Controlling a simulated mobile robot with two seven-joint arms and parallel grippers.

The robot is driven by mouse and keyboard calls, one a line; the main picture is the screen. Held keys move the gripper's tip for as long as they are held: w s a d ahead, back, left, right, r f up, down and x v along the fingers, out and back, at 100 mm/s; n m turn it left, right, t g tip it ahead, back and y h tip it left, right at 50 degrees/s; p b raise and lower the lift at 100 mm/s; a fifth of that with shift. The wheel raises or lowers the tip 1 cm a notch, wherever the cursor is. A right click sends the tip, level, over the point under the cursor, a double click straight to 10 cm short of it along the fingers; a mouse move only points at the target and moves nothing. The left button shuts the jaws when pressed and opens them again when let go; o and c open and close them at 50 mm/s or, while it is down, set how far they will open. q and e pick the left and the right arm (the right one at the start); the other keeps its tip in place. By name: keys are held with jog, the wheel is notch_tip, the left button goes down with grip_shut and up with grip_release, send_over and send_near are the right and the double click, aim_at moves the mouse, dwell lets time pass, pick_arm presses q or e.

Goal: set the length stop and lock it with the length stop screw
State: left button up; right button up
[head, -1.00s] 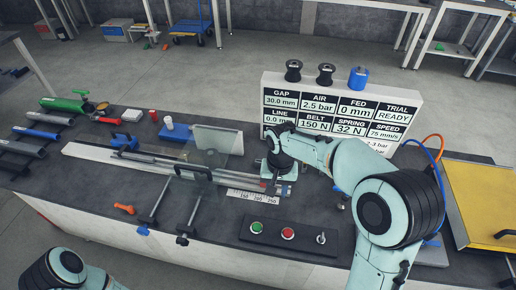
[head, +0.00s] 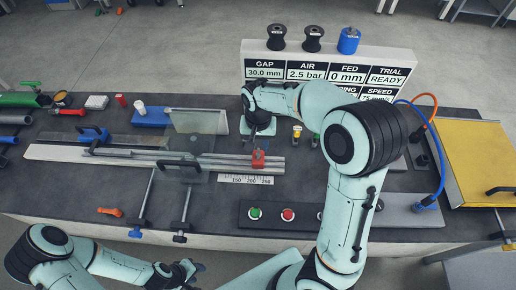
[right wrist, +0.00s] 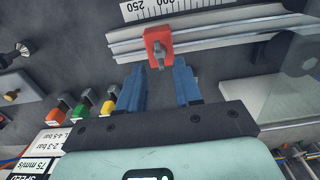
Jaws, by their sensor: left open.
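The length stop is a small red block (head: 258,158) on the metal rails, near their right end and beside the white scale (head: 245,180). In the right wrist view the red block (right wrist: 157,40) has a grey screw (right wrist: 159,60) on the side facing me. My right gripper (right wrist: 158,72) is open and empty, its blue fingertips apart on either side of the screw's line, just short of the block. In the head view the right gripper (head: 257,138) is just behind the block, partly hidden by my arm. My left gripper (head: 182,273) is open and empty in front of the bench.
A clear guard plate (head: 198,133) and a black-handled clamp (head: 178,164) stand over the rails to the left. Green (head: 255,213) and red buttons (head: 288,214) sit in front. The display board (head: 330,65) stands behind. An orange-handled tool (head: 110,212) lies front left.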

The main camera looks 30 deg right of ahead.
aim_at(258, 153)
jog(key=shift+f, duration=1.8)
grip_shut()
